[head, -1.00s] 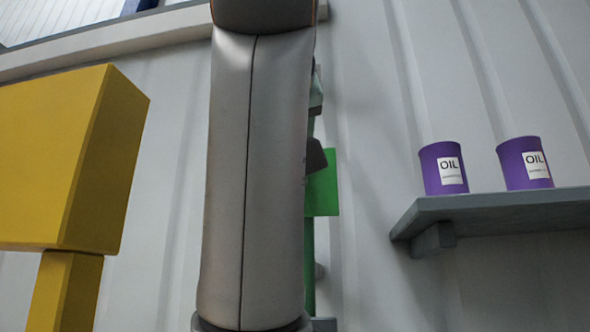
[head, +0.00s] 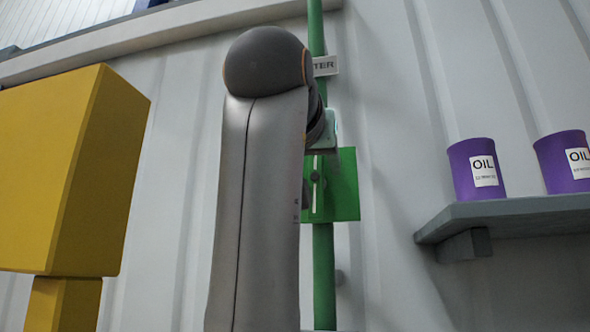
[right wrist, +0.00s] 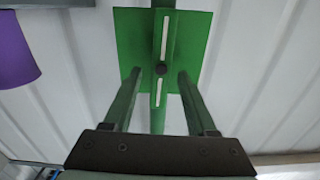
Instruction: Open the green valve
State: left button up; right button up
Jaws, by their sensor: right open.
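The green valve is a square green plate (head: 345,185) on an upright green pipe (head: 324,270) at the wall. A lever with pale strips (right wrist: 166,38) runs upright along the plate, with a dark round pivot (right wrist: 160,69) at its middle. My right gripper (right wrist: 158,74) is open in the right wrist view, one finger on each side of the lever. Nothing is between the fingers that I can see as gripped; whether they touch the lever I cannot tell. In the head view my right arm hides the plate's left part. My left gripper is not in view.
A grey shelf (head: 520,215) with two purple oil cans (head: 477,168) is to the right of the valve. A large yellow block (head: 60,170) stands at the left.

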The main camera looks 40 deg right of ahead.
jog(key=shift+x, duration=0.9)
jog(key=shift+c, duration=0.3)
grip_shut()
